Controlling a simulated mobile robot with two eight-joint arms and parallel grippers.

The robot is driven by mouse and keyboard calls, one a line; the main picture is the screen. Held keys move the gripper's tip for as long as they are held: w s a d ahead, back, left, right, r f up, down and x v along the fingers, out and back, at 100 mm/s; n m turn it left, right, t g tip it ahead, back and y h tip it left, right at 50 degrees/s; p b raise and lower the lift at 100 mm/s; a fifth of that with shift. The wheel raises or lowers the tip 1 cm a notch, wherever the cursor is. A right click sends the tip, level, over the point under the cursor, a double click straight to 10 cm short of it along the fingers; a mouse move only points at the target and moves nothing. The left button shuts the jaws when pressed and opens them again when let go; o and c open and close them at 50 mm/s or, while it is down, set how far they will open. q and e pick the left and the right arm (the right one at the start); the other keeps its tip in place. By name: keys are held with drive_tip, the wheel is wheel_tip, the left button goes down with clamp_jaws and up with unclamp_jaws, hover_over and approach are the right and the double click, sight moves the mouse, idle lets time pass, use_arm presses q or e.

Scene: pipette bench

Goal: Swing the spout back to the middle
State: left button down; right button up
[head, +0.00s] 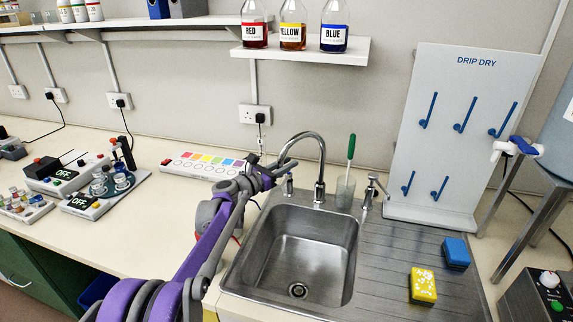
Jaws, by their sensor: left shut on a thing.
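The chrome spout (321,160) rises from the back rim of the steel sink (300,255) and arches to the left. Its outlet end is over the sink's back left corner, not over the middle of the basin. My left gripper (280,168) reaches up from the lower left and is shut on the spout near its outlet end. The fingertips are small and partly hidden by the wrist. My right gripper is not in view.
Tap handles (372,190) flank the spout, and a beaker (345,191) with a green-handled brush (351,148) stands to its right. The drip-dry board (455,140) stands further right. Yellow (423,285) and blue (456,252) sponges lie on the drainer. The basin is empty.

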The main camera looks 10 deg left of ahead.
use_arm(q)
drive_tip(key=s+d+n+t+y+p, duration=0.1)
drive_tip(key=s+d+n+y+p, duration=0.2)
drive_tip(key=d, duration=0.5)
drive_tip(key=shift+s+d+t+y, duration=0.3)
drive_tip(key=shift+s+t+y, duration=0.15)
drive_tip(key=shift+y, duration=0.25)
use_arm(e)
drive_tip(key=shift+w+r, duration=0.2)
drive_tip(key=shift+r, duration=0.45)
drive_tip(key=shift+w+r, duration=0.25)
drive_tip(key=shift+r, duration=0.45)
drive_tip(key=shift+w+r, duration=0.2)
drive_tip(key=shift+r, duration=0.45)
use_arm(q)
drive_tip(key=c, duration=0.7)
unclamp_jaws()
drive_tip(key=shift+d, duration=0.1)
drive_tip(key=b+v, duration=0.1)
drive_tip(key=v, duration=1)
drive_tip(key=shift+r, duration=0.1)
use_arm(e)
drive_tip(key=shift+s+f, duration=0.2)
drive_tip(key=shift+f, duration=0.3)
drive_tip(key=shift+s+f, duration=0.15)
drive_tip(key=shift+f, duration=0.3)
